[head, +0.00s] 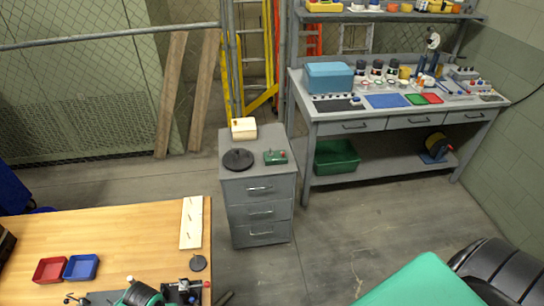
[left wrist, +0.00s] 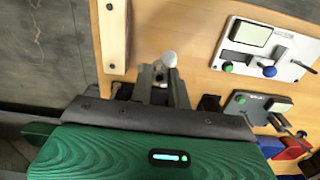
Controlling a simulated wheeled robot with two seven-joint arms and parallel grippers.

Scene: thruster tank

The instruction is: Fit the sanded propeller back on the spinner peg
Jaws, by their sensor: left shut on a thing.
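My left gripper (left wrist: 162,82) shows in the left wrist view with its grey fingers close together. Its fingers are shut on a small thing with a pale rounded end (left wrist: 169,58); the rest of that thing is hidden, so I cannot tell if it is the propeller. The green body of the left arm's end (head: 140,295) is cut off by the bottom edge of the head view. I cannot make out the propeller or the spinner peg for certain. My right gripper is not in view.
A pale board with pegs (head: 191,222) lies on the wooden table (head: 110,235). A red bin (head: 49,270) and a blue bin (head: 81,267) stand left. A panel with a blue knob (left wrist: 262,48) shows at the wrist. A grey drawer cabinet (head: 259,205) stands beyond the table.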

